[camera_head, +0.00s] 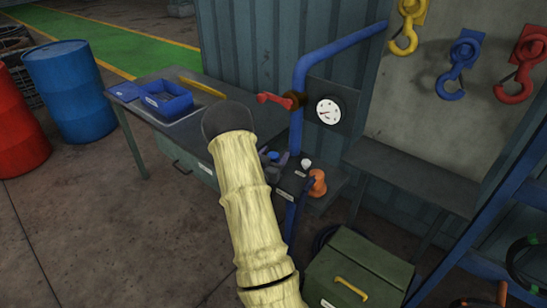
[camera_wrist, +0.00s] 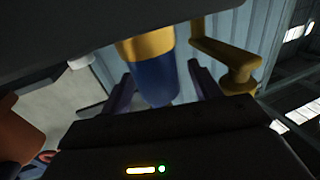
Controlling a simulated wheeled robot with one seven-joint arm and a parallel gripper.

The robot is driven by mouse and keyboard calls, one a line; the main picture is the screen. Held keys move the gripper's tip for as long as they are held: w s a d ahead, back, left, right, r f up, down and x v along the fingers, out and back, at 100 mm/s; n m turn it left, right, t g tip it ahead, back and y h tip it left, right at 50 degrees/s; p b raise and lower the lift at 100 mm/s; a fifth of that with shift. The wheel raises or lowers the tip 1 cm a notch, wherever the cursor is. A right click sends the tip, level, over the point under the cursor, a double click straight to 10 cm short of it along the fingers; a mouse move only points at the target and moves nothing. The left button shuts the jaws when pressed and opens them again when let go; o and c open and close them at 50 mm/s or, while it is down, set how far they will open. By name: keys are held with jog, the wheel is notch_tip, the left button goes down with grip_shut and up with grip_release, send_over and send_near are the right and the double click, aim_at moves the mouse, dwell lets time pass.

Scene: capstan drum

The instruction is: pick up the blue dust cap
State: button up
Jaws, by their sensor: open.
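The blue dust cap (camera_wrist: 155,82) shows in the wrist view as a blue cylinder below a yellow-gold band. My gripper (camera_wrist: 160,74) is open, with one dark finger on each side of the cap. I cannot tell whether either finger touches it. In the head view, a small blue piece (camera_head: 273,155) beside the dark fixture, just right of my pale-sleeved arm, looks like the same cap. My gripper is hard to make out there, as my arm and dark parts hide it.
A yellow lever (camera_wrist: 238,70) stands close beside the cap. A white knob (camera_head: 306,162) and an orange knob (camera_head: 317,182) sit right of it. A blue pipe (camera_head: 301,95) with a red handle (camera_head: 274,99) rises behind. The bench with a blue tray (camera_head: 165,98) is left.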

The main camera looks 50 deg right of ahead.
jog(key=shift+x, duration=0.8)
jog(key=c, duration=1)
